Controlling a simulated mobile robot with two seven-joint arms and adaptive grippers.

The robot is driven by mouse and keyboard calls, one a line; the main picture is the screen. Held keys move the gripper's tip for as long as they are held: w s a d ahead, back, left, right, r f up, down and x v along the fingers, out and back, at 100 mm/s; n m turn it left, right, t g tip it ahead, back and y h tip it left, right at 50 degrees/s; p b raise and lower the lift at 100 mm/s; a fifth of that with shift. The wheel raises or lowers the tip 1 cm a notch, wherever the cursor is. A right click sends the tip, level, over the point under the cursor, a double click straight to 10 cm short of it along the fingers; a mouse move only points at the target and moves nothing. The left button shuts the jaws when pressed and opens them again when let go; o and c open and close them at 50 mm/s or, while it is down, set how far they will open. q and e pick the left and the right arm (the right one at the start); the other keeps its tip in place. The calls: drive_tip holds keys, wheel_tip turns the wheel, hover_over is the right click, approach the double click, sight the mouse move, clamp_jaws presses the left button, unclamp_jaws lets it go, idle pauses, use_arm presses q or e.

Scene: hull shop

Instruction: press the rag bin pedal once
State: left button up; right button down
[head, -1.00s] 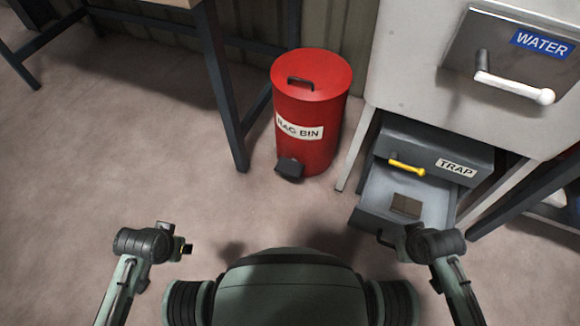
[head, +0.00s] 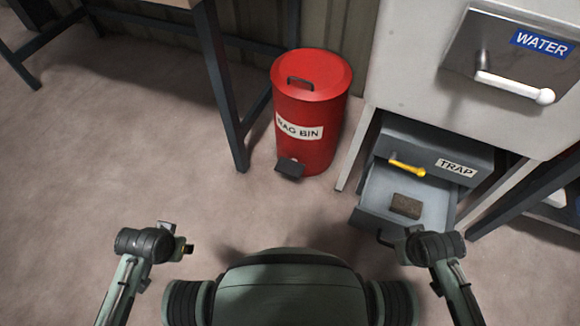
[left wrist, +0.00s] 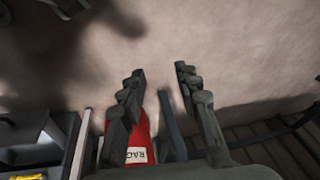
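The red rag bin (head: 311,105) stands upright on the floor ahead, with its round lid shut and a white label on its side. Its dark pedal (head: 290,168) sticks out low at the front. My left gripper (head: 187,247) is to the left of the pedal and nearer to me in the picture, apart from it. In the left wrist view its two fingers (left wrist: 160,74) are spread with nothing between them, and part of the bin (left wrist: 139,134) shows behind a finger. My right gripper (head: 384,239) is at the lower right, by the drawer front; its fingers are too hidden to judge.
An open grey trap drawer (head: 370,205) with a yellow handle holds a brown block (head: 405,206), right of the bin. A white cabinet (head: 400,75) labelled WATER stands above it. A dark table leg (head: 225,100) is close left of the bin. The left floor is clear.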

use_arm(q)
drive_tip(key=c, duration=0.7)
drive_tip(key=shift+s+f, duration=0.1)
drive_tip(key=shift+s, duration=0.15)
clamp_jaws()
drive_tip(key=shift+s, duration=0.1)
drive_tip(key=shift+a, duration=0.1)
drive_tip(key=shift+w, duration=0.4)
